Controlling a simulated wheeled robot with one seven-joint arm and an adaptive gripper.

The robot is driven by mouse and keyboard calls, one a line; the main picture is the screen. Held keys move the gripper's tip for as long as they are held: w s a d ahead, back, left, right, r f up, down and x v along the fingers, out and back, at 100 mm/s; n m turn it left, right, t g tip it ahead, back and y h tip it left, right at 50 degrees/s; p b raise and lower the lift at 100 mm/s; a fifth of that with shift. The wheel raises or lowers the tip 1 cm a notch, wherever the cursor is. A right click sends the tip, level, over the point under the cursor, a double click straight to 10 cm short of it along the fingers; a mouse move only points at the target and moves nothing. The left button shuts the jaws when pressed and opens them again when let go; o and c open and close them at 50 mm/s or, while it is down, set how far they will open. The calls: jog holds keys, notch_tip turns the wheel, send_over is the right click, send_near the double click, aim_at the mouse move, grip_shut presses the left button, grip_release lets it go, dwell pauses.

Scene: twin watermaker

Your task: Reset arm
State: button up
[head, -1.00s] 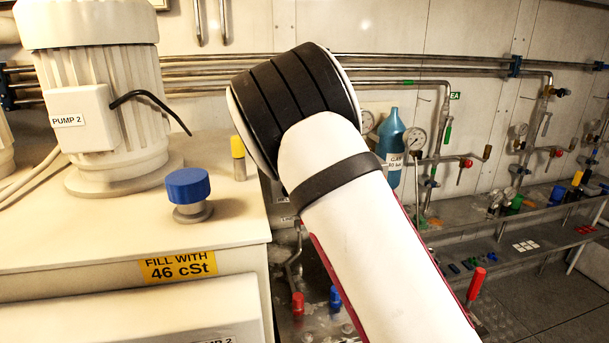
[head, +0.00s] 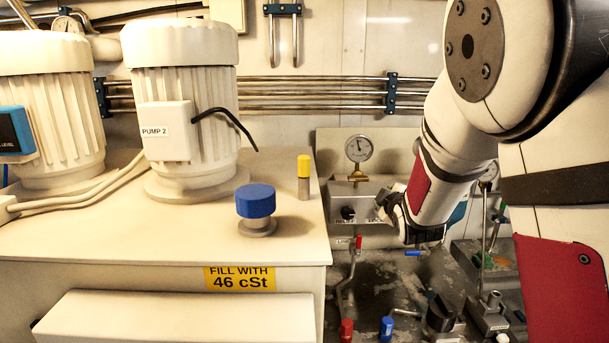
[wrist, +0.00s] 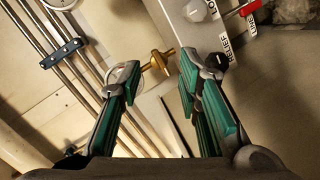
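My gripper (wrist: 156,82) is open and empty in the wrist view, with its two green-padded fingers apart. In the head view my arm comes in from the right and bends down. My gripper (head: 388,208) is there dark and partly hidden, close in front of the grey valve box (head: 350,200) with the gauge on top. In the wrist view the box (wrist: 192,22), with its "RELIEF" label and black knob, lies beyond the fingertips. I cannot tell whether the gripper touches it.
Left stands a cream tank with Pump 2 (head: 183,90), a blue cap (head: 256,203) and a yellow-topped post (head: 304,172). Metal pipes (head: 310,95) run along the back wall. Red (head: 346,329) and blue (head: 387,327) valve handles stand low in front.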

jog(key=s+a+r+m+g+y, duration=0.1)
jog(key=s+m+g, duration=0.3)
jog(key=s, duration=1.6)
jog(key=s+a+r+m+g, duration=0.2)
jog(key=s+m+g, duration=0.3)
jog(key=s, duration=1.5)
jog(key=shift+s+r+m+y, duration=0.4)
jog(key=shift+r+m, duration=0.4)
jog(key=shift+m, duration=0.3)
jog(key=shift+a, duration=0.1)
